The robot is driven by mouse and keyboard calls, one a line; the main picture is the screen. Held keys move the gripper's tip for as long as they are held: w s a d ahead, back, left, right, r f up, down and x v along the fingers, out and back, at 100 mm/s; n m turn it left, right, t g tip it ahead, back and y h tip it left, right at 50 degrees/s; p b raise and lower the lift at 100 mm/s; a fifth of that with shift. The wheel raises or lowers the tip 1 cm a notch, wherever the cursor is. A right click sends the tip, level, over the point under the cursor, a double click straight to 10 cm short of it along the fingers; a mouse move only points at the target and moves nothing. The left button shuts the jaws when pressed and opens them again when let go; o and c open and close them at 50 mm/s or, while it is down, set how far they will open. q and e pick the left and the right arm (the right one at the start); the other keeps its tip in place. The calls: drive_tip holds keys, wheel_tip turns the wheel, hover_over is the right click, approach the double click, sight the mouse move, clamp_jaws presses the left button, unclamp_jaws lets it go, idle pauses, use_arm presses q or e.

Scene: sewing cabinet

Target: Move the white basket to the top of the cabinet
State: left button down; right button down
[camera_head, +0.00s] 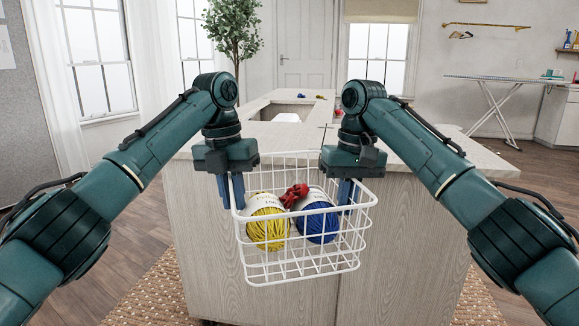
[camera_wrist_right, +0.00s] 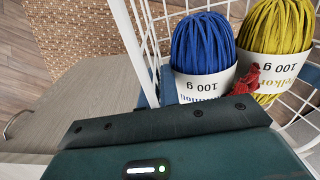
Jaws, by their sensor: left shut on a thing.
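The white basket (camera_head: 302,270) is a wire basket that hangs in the air in front of the cabinet (camera_head: 210,270), below the level of its top (camera_head: 450,150). It holds a yellow yarn ball (camera_head: 266,230), a blue yarn ball (camera_head: 317,222) and a small red yarn bundle (camera_head: 294,195). My left gripper (camera_head: 232,192) is shut on the basket's left rim. My right gripper (camera_head: 347,192) is at the right rim, its fingers pointing down; its grip is partly hidden. In the right wrist view, the basket's wires (camera_wrist_right: 143,45) and both balls show.
The cabinet top has an opening (camera_head: 280,112) and small coloured items (camera_head: 318,97) farther back. A potted plant (camera_head: 232,30) stands behind. An ironing board (camera_head: 505,80) stands at the right. A woven rug (camera_head: 150,295) lies under the cabinet.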

use_arm(q)
drive_tip(key=shift+a+f, duration=0.15)
use_arm(e)
drive_tip(key=shift+r, duration=0.3)
